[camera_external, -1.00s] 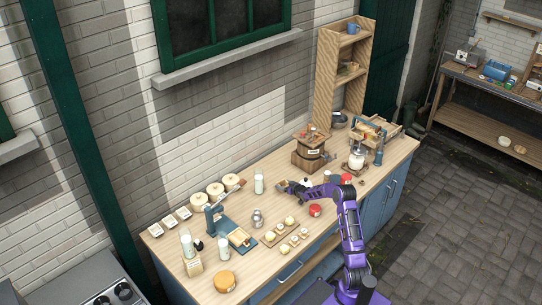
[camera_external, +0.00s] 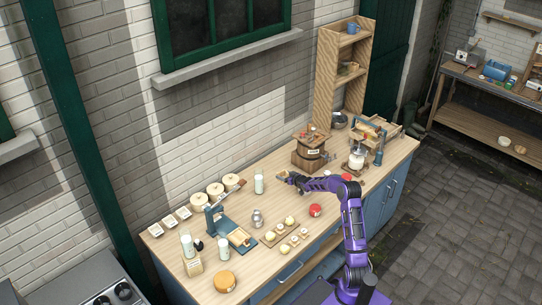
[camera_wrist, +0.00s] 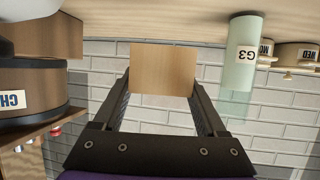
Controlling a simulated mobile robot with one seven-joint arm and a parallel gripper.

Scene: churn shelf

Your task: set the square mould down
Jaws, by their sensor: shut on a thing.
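The square mould, a plain light wood block, shows in the wrist view (camera_wrist: 163,68) between my two dark fingertips. My gripper (camera_wrist: 162,85) is shut on it. In the external view my gripper (camera_external: 284,177) is over the middle of the counter, in front and to the left of the wooden churn (camera_external: 309,155). The mould is tiny there and partly hidden by the gripper. I cannot tell whether its underside touches the counter. The wrist picture is upside down, with the counter (camera_wrist: 130,18) along its top.
A glass bottle labelled G3 (camera_wrist: 242,55) stands to the right in the wrist view; the labelled churn (camera_wrist: 40,85) is close at left. A red-lidded jar (camera_external: 315,210) and a tray of butter pieces (camera_external: 278,232) are nearer the counter's front. Bare counter lies left of my gripper.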

